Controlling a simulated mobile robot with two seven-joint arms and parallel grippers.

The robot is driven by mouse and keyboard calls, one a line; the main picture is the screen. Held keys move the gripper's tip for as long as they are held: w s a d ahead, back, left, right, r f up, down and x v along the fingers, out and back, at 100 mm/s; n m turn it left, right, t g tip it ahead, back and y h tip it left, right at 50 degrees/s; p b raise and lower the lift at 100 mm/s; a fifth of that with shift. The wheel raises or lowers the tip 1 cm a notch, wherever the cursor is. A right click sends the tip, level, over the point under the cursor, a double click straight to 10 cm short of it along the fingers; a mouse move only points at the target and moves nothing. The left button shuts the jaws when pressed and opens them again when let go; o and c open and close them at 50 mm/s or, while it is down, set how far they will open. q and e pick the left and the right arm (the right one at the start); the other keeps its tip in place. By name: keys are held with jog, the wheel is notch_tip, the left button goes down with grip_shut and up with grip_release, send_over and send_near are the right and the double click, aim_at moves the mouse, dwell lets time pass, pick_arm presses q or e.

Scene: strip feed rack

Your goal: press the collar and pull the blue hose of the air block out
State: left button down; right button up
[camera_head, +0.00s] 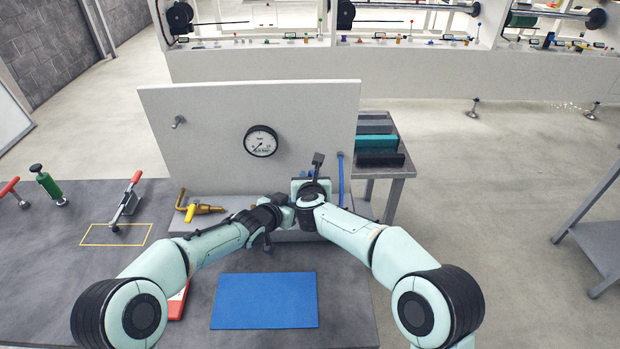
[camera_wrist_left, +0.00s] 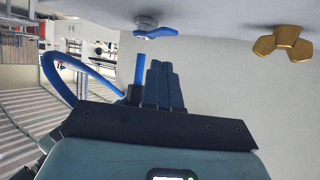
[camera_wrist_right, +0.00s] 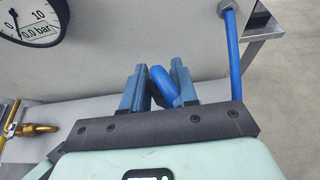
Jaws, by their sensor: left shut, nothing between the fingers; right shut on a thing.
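The blue hose (camera_wrist_right: 162,87) passes between the blue fingers of my right gripper (camera_wrist_right: 158,70), which is shut on it. A further stretch of blue hose (camera_head: 341,180) hangs at the right of the grey panel, below a fitting. My left gripper (camera_wrist_left: 163,68) is shut and empty, with its fingers together. In the left wrist view, a straight piece of blue hose rises close beside these fingers, with a dark part at its foot; I cannot tell whether that is the collar or whether the fingers touch it. The air block is mostly hidden behind my grippers.
A round gauge (camera_head: 261,141) is on the upright panel (camera_head: 200,130). A yellow and brass valve (camera_head: 203,209) lies to the left of my grippers. A blue mat (camera_head: 265,300) lies in front. A red-handled clamp (camera_head: 127,198) and a green-handled tool (camera_head: 48,184) stand further left.

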pick_arm(q)
jog(key=shift+r, duration=0.1)
jog(key=v, duration=0.6)
jog(key=shift+w, duration=0.1)
